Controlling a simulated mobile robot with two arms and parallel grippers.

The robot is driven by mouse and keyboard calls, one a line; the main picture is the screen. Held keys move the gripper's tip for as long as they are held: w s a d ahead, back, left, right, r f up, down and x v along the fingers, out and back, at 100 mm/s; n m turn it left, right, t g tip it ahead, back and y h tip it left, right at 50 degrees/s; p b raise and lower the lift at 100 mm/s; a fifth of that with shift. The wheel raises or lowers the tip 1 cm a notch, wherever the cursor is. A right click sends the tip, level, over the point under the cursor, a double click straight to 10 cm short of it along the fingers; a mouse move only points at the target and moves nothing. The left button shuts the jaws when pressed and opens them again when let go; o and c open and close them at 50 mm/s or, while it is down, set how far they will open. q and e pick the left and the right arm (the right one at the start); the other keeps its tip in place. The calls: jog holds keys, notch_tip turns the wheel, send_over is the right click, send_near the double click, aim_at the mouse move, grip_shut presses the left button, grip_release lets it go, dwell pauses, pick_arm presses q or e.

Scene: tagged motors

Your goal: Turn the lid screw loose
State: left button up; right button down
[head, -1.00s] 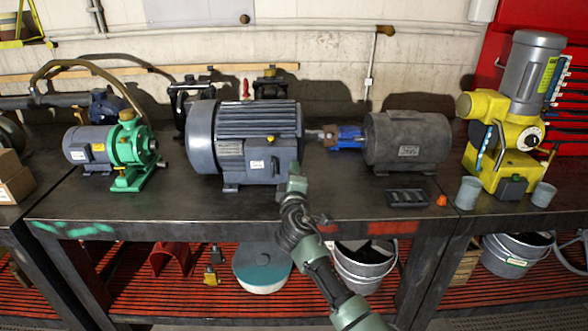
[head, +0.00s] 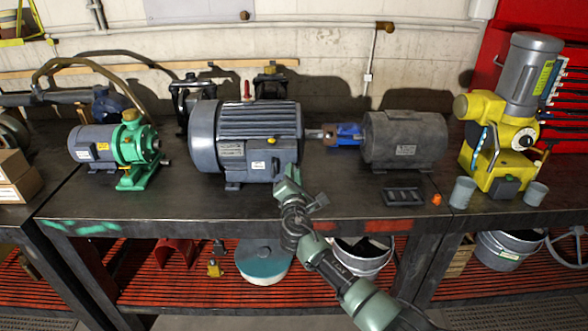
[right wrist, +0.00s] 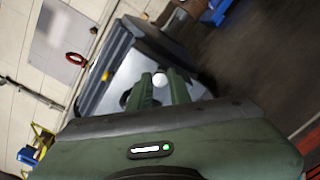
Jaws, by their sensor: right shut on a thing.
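The large grey motor (head: 245,120) stands on the dark bench. The terminal box (head: 262,162) on its front carries a small white tag. My right gripper (head: 290,172) reaches the right side of this box. In the right wrist view the box lid (right wrist: 130,70) faces the fingers. A small round pale lid screw (right wrist: 159,79) shows between the green fingertips (right wrist: 162,88). The right gripper is shut on the screw; the fingers partly hide it. How far the screw stands out of the lid cannot be told. My left gripper is not in view.
A green pump motor (head: 115,150) stands at the left, a dark grey motor (head: 402,140) with a blue coupling at the right. A yellow machine (head: 500,150) stands at the far right. A black tray (head: 403,196) and an orange piece lie near the front edge.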

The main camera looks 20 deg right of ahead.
jog(key=n+p, duration=0.1)
jog(key=n, duration=0.1)
jog(key=r+n+p, duration=0.1)
jog(key=n, duration=0.1)
jog(key=shift+w+n+p, duration=0.1)
jog(key=shift+n+p, duration=0.2)
jog(key=shift+f+n+p, duration=0.15)
jog(key=shift+n+p, duration=3)
jog(key=shift+n, duration=2.85)
